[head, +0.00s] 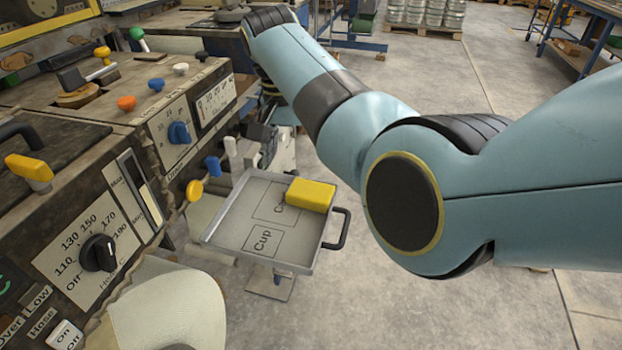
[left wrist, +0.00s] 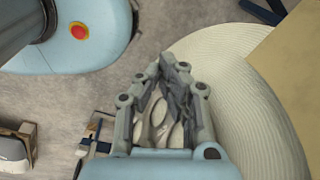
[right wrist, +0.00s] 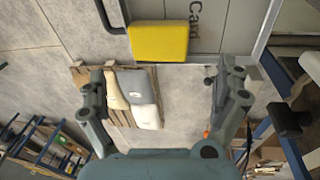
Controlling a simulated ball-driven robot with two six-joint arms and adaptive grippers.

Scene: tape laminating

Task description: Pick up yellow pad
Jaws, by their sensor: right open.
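The yellow pad (head: 311,195) lies on the upper right corner of a grey metal tray (head: 228,230) with "Cup" and "Card" outlines. In the right wrist view the pad (right wrist: 158,41) sits at the tray's edge, beyond and between the fingertips. My right gripper (right wrist: 160,76) is open and empty, its fingers wide apart and clear of the pad. In the head view it is mostly hidden behind my right arm, above and beyond the tray. My left gripper (left wrist: 168,68) shows only in its wrist view, its fingertips together with no held object visible.
A machine with knobs and levers (head: 98,253) fills the left side, close to the tray. The tray has a dark handle (head: 341,229) on its right. A pale roll (head: 170,310) is at bottom left. A pallet with sacks (right wrist: 135,95) stands on the floor.

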